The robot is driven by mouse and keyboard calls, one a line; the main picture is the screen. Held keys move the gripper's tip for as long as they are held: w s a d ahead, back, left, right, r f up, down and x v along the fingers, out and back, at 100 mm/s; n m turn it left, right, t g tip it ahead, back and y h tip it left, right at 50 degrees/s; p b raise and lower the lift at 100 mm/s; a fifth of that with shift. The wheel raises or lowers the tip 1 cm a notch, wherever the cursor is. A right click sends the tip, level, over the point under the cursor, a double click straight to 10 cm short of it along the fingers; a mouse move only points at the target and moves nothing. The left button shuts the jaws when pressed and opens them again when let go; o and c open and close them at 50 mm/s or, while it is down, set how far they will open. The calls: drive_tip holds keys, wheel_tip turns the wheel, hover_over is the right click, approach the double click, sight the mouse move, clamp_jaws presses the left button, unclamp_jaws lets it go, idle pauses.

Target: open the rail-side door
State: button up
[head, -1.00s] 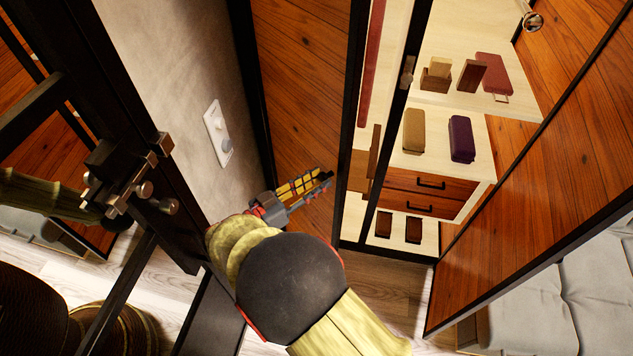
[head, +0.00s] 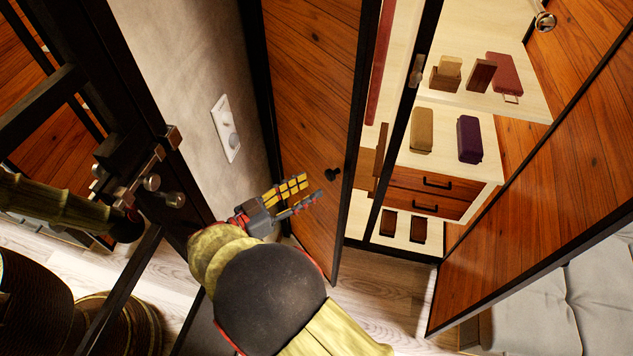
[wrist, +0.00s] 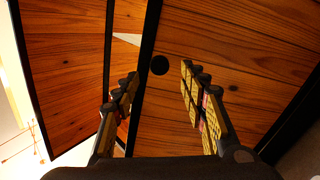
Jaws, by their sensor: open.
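The wooden door (head: 305,95) with a black frame stands left of the lit closet. It is slightly ajar, its lower free corner jutting out in front of the closet frame. Its small black knob (head: 332,174) is near the free edge and shows as a dark disc in the wrist view (wrist: 159,65). My gripper (head: 312,190) is open and empty, in front of the door, with its fingertips just left of and below the knob in the head view. In the wrist view the knob appears between the two fingers (wrist: 160,95), apart from both.
A second wooden door (head: 540,190) stands wide open at right. The closet holds drawers (head: 430,190) and several boxes. A black metal frame with a rail (head: 140,180) is close at left, beside a wall with a switch plate (head: 226,128). A grey cushion (head: 590,280) lies at lower right.

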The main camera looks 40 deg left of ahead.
drive_tip(key=shift+v, duration=1)
drive_tip(key=c, duration=0.3)
